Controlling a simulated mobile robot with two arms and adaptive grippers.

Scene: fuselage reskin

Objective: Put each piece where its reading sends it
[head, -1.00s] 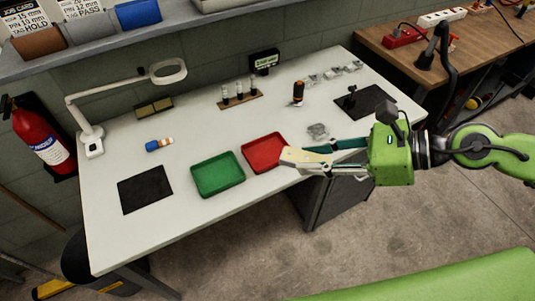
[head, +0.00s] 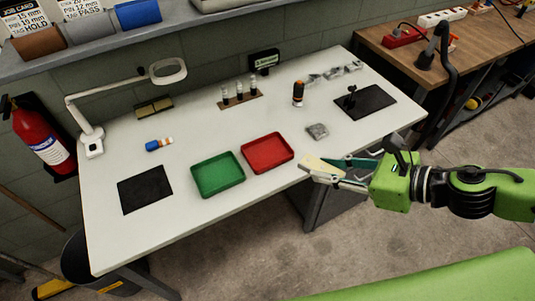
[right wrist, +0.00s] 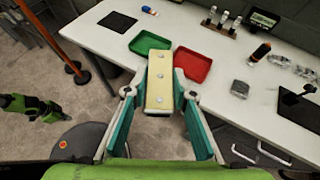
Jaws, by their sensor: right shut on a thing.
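The strip points left from the jaws in the head view, off the bench's front edge, near the red tray (head: 267,153). A green tray (head: 218,175) stands left of the red one. Both trays look empty. Cards on the shelf read HOLD (head: 38,23) and PASS (head: 87,10), with sizes in mm too small to read surely. A green and dark part at the left of the right wrist view may be my left gripper (right wrist: 45,107).
A magnifier lamp (head: 168,72) stands at the left.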

